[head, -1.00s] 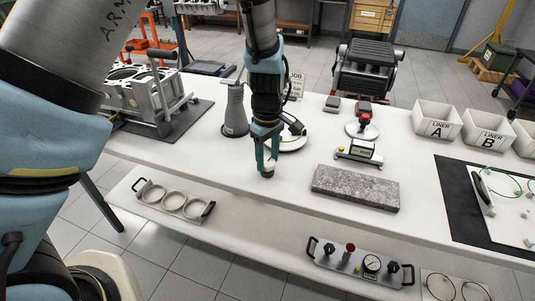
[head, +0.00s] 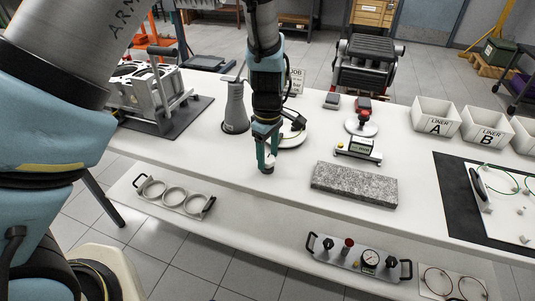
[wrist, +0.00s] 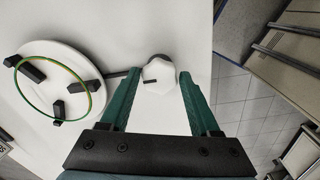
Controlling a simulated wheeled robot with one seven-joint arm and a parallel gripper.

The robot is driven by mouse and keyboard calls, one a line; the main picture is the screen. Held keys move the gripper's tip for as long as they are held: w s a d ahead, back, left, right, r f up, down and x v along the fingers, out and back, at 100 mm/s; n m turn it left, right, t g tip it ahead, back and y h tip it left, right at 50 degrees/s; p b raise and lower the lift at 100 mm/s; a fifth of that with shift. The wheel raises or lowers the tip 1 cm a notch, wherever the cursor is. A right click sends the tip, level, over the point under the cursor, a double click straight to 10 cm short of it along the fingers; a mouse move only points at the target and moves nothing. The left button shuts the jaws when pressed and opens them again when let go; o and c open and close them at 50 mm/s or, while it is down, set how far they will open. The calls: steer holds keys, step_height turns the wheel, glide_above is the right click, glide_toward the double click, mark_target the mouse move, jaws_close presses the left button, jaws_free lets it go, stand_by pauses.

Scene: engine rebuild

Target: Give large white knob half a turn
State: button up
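The large white knob (wrist: 158,73) shows in the wrist view as a faceted white head with a short dark mark. A dark part shows just behind it. My gripper (wrist: 159,82) is open, with one green finger at the left and one at the right of the knob. A gap shows on both sides; I cannot tell how deep the fingertips reach. In the head view my gripper (head: 267,165) points down near the table's front edge, and the knob cannot be made out there.
A round white plate with a green ring and black blocks (wrist: 55,82) lies close to the left in the wrist view. A grey cone-shaped stand (head: 235,108), a granite block (head: 354,184) and a small gauge (head: 359,149) stand around. The white tabletop (head: 220,165) is clear in front.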

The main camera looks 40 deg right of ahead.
mark_target(267, 159)
steer(key=shift+o, duration=1.4)
step_height(267, 159, up, 11)
steer(key=b, duration=0.2)
steer(key=shift+f, duration=0.1)
steer(key=w+a+r+m, duration=0.1)
steer(key=w+a, duration=0.5)
steer(key=a, duration=0.4)
steer(key=w+a+r+m, duration=0.1)
steer(key=w+a, duration=0.4)
steer(key=a, duration=0.4)
steer(key=s+a+r+m+t, duration=0.1)
steer(key=a+m, duration=0.1)
steer(key=a, duration=2)
steer(key=shift+s+m+t, duration=0.3)
steer(key=shift+s+m, duration=0.1)
